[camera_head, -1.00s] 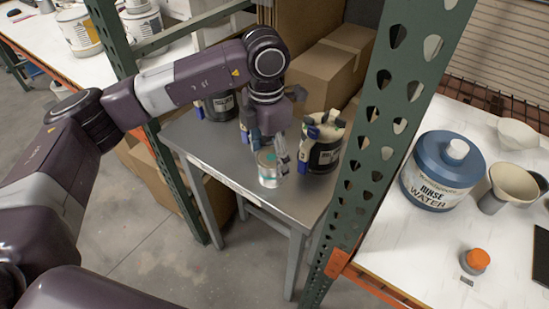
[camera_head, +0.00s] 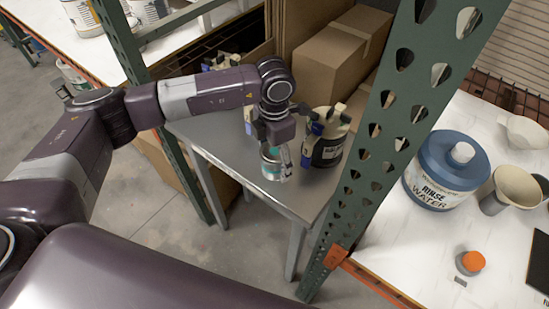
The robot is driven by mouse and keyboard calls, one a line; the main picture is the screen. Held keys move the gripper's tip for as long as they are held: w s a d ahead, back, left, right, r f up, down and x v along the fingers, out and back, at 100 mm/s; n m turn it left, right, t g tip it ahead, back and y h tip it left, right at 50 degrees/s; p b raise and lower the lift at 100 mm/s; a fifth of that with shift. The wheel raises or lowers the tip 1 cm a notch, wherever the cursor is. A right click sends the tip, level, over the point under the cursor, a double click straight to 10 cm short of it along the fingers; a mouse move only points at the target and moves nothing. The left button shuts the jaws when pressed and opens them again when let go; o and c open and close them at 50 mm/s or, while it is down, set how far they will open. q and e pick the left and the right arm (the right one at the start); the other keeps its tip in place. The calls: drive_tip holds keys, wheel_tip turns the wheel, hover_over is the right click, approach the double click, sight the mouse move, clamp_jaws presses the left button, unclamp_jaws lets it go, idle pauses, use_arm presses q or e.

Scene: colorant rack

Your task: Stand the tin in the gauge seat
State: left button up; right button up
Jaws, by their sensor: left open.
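A small silver tin with a teal band (camera_head: 272,170) stands upright on the grey metal side table (camera_head: 222,146), near its front edge. My left gripper (camera_head: 274,152) points down at the tin from above. Its fingers are open, with the tin between or just beneath them; I cannot tell whether they touch it. The gripper hides part of the tin's top. My right gripper is not in view. I cannot make out a gauge seat.
Cardboard boxes (camera_head: 330,62) are behind. A green perforated post (camera_head: 385,130) separates this table from the white bench (camera_head: 405,255) holding a blue rinse water jug (camera_head: 445,172) and orange-capped bottle (camera_head: 470,262).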

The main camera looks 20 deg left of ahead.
use_arm(q)
drive_tip(key=c, duration=1.4)
drive_tip(key=shift+c, duration=0.8)
drive_tip(key=shift+r, duration=0.25)
